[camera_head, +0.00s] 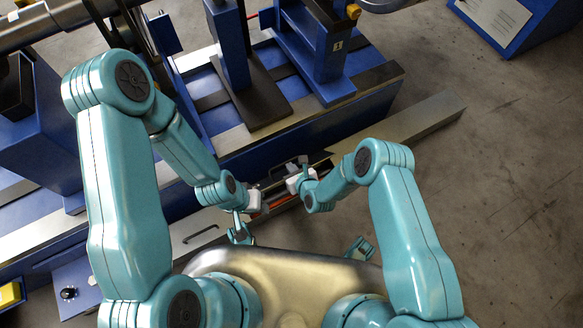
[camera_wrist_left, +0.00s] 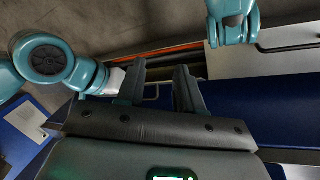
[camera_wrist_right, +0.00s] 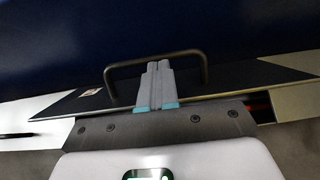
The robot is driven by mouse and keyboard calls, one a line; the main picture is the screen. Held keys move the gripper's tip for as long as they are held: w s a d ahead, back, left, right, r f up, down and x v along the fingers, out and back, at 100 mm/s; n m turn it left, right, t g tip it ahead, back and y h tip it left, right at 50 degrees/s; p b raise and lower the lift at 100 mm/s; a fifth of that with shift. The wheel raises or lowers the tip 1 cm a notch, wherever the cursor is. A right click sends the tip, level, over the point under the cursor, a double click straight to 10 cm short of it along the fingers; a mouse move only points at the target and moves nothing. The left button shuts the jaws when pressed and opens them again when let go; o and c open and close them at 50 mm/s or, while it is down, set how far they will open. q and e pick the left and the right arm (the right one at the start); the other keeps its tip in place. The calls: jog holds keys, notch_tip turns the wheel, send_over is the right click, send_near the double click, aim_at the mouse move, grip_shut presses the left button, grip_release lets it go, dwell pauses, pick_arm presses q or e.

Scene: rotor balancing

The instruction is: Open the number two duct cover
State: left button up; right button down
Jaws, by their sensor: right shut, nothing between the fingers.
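A long metal floor duct runs along the blue machine base. A dark cover plate (camera_wrist_right: 235,80) with a black bar handle (camera_wrist_right: 197,62) and a small label shows in the right wrist view. It looks tilted up at the base; in the head view, arms partly hide it. Orange and dark lines (camera_wrist_left: 180,52) show in the uncovered duct stretch. My right gripper (camera_wrist_right: 158,65) is shut and empty, its fingertips at the handle's bar; I cannot tell if they touch it. My left gripper (camera_wrist_left: 162,75) is open over the duct. No cover number is readable.
A pale duct cover (camera_head: 195,228) with its own handle lies left of the gap. The duct's far end (camera_head: 430,115) runs right. A blue machine base (camera_head: 360,95) with posts stands behind. Bare concrete floor (camera_head: 510,190) lies free at right.

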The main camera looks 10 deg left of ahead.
jog(key=shift+w+a+r+g+h, duration=0.15)
jog(key=shift+w+r+g+h, duration=0.1)
jog(key=shift+w+g+h, duration=0.2)
jog(key=shift+w+a+r+g, duration=0.1)
jog(key=shift+a+g, duration=0.1)
jog(key=shift+g, duration=0.15)
jog(key=shift+w+a+g+h, duration=0.15)
jog(key=shift+w+g+h, duration=0.05)
jog(key=shift+g+h, duration=0.15)
jog(key=shift+w+a+g+h+b, duration=0.35)
jog(key=shift+w+a+b, duration=0.15)
jog(key=shift+b, duration=0.3)
jog(key=shift+w+a+r, duration=0.1)
jog(key=shift+w+r, duration=0.1)
pick_arm(q)
jog(key=shift+s+f+n+h, duration=0.2)
jog(key=shift+s+n, duration=0.1)
jog(key=shift+s, duration=0.15)
jog(key=shift+s+f+n+h, duration=0.1)
jog(key=shift+s+f+n, duration=0.05)
jog(key=shift+s+n, duration=0.2)
jog(key=shift+r, duration=0.1)
pick_arm(e)
jog(key=shift+r, duration=0.15)
